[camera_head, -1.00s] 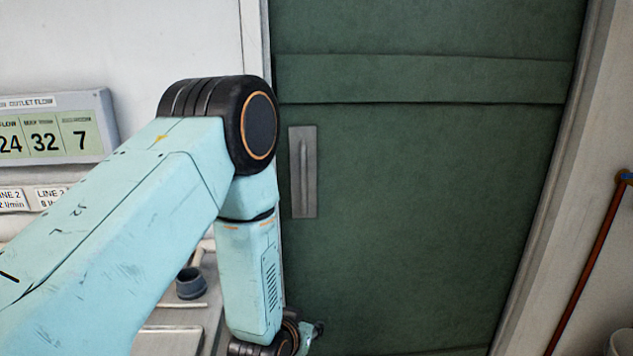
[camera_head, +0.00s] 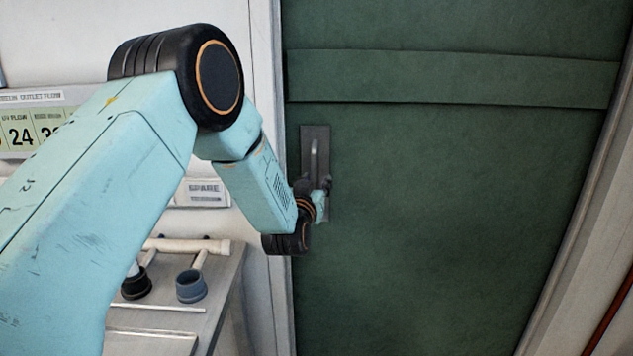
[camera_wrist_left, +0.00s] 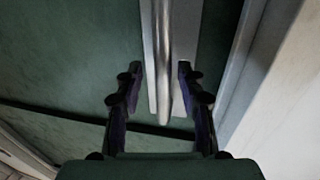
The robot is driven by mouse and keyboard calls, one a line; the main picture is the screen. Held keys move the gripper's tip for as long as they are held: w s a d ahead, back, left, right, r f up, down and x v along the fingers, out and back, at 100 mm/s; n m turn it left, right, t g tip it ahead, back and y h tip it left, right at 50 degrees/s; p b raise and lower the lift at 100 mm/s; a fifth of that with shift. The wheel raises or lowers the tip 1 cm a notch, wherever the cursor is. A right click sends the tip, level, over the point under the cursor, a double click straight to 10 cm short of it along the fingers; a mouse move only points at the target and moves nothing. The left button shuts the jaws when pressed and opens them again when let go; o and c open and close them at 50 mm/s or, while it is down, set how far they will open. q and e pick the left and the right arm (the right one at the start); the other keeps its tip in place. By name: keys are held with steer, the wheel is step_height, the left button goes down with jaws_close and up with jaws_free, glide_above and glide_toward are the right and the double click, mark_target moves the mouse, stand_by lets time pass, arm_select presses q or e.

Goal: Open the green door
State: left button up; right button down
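The green door (camera_head: 450,200) fills the middle and right of the head view and looks shut in its frame. A grey plate with a vertical bar handle (camera_head: 315,155) sits near its left edge. My left gripper (camera_head: 320,184) is at the lower part of the handle in the head view. In the left wrist view my left gripper (camera_wrist_left: 160,75) is open, with one finger on each side of the metal handle (camera_wrist_left: 163,50). My right gripper is not in view.
Left of the door is a white wall with a flow display (camera_head: 35,125) and a SPARE label (camera_head: 204,192). Below stands a grey bench (camera_head: 225,285) with a blue-grey cup (camera_head: 191,286) and a dark cup (camera_head: 136,284). The door frame (camera_head: 585,225) runs down the right.

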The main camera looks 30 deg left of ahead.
arm_select(q)
steer(key=shift+w, duration=0.4)
steer(key=shift+w+a, duration=0.1)
steer(key=shift+a, duration=0.4)
steer(key=shift+w+d, duration=0.1)
steer(key=shift+d, duration=0.2)
steer(key=shift+c, duration=0.9)
steer(key=shift+a, duration=0.2)
steer(key=c, duration=0.6)
steer(key=shift+d, duration=0.1)
jaws_close()
steer(key=shift+f, duration=0.1)
